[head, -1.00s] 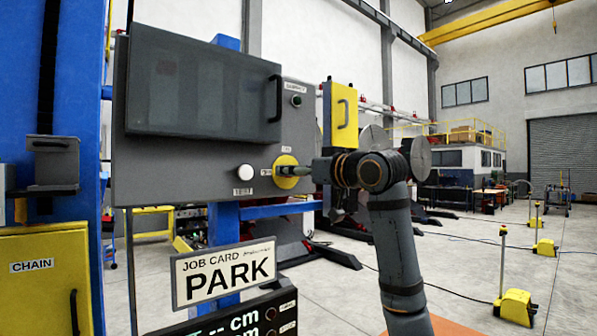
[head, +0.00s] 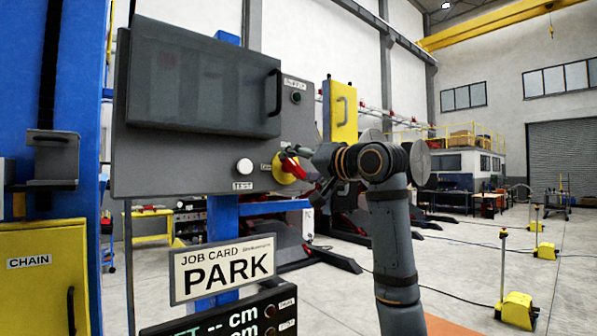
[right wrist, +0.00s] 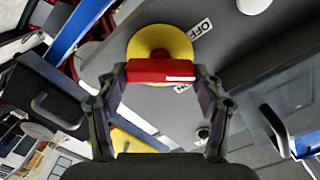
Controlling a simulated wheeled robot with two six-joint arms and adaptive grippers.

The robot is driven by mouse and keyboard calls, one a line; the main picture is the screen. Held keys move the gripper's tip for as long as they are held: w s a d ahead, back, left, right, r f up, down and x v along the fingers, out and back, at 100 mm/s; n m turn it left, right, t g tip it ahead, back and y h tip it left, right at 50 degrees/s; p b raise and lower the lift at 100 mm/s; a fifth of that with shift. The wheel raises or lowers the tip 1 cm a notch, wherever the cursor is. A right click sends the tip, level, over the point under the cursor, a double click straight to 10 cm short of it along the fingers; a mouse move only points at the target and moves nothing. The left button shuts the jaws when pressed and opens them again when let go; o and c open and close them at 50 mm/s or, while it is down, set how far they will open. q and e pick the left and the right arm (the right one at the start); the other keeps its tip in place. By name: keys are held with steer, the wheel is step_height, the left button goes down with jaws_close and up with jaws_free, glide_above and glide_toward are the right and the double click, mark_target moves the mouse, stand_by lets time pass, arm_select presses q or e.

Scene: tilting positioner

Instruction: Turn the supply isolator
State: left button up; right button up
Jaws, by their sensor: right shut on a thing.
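The supply isolator is a red handle (head: 292,168) on a yellow round plate (head: 281,163), at the lower right of the grey control panel (head: 200,172). In the right wrist view the red handle (right wrist: 160,71) lies across the yellow disc (right wrist: 158,40), with an OFF label (right wrist: 200,29) beside the disc. My right gripper (head: 299,160) is at the isolator, with its two fingers on both ends of the handle. In the right wrist view the right gripper (right wrist: 160,75) is shut on the red handle. My left gripper is not in view.
A white round button (head: 244,166) is left of the isolator. A dark hinged cover (head: 200,85) with a handle is above it. A yellow box (head: 341,110) stands to the right. A PARK job card (head: 223,268) hangs below the panel.

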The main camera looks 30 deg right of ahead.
steer(key=m+b, duration=0.2)
steer(key=m, duration=0.3)
steer(key=shift+d+f+m, duration=0.1)
steer(key=shift+f+m, duration=0.05)
steer(key=shift+m, duration=0.15)
steer(key=shift+m+b, duration=1.3)
steer(key=shift+m, duration=0.9)
steer(key=o, duration=1.2)
steer(key=shift+c, duration=0.2)
steer(key=s+d, duration=0.1)
steer(key=s, duration=1.1)
